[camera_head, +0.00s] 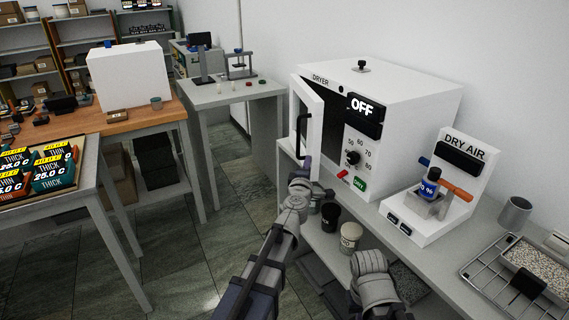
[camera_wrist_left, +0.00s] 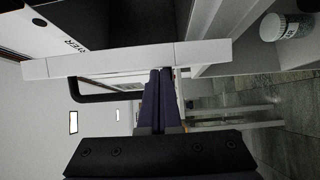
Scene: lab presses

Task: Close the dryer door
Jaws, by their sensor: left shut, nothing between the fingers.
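The white dryer (camera_head: 410,92) stands on the bench at the right, its display reading OFF. Its door (camera_head: 308,112) stands open at the left of the front, with the dark interior showing beside it. The door's black handle (camera_head: 301,135) is on its outer face. My left gripper (camera_head: 311,167) is shut and empty, at the lower edge of the door. In the left wrist view, the shut fingers (camera_wrist_left: 160,88) point at the door's pale edge (camera_wrist_left: 110,60), beside the handle (camera_wrist_left: 88,92). I cannot tell whether they touch it. My right gripper is not in view.
A black cup (camera_head: 330,216) and a pale jar (camera_head: 350,237) are below, near my arm. A wire rack (camera_head: 515,275) is at the right. Open floor lies left of the bench.

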